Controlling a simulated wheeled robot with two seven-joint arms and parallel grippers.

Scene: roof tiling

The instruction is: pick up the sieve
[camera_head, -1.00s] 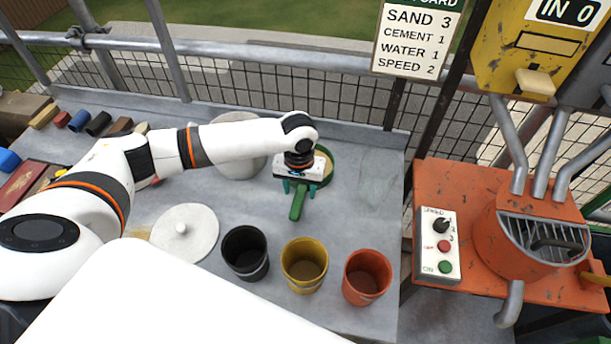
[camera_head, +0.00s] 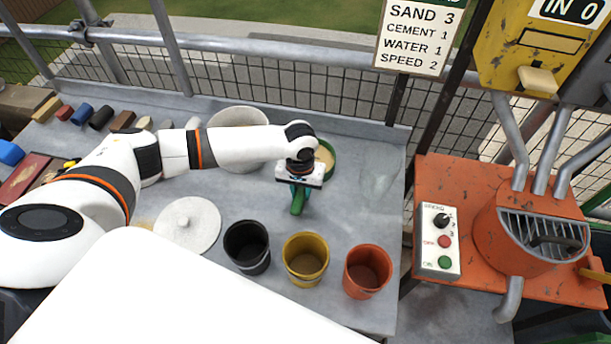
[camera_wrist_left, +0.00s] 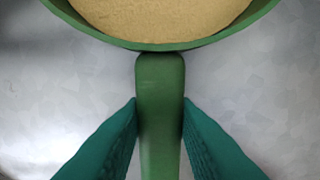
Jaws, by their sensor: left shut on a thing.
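The sieve is green with a round rim and a tan mesh. In the head view its rim (camera_head: 331,160) shows behind my left gripper (camera_head: 300,186), and its green handle (camera_head: 298,204) sticks out toward the front. In the left wrist view the rim (camera_wrist_left: 160,46) crosses the top and the handle (camera_wrist_left: 160,100) runs down the middle. The teal fingers of my left gripper (camera_wrist_left: 160,135) are shut on the handle, one on each side. The gripper body hides part of the sieve in the head view. My right gripper is not in view.
Black (camera_head: 247,247), yellow (camera_head: 305,258) and orange (camera_head: 367,271) buckets stand in front of the sieve. A white lid (camera_head: 188,226) lies at left, and a pale bucket (camera_head: 238,117) stands behind my left arm. An orange mixer (camera_head: 515,240) is at right.

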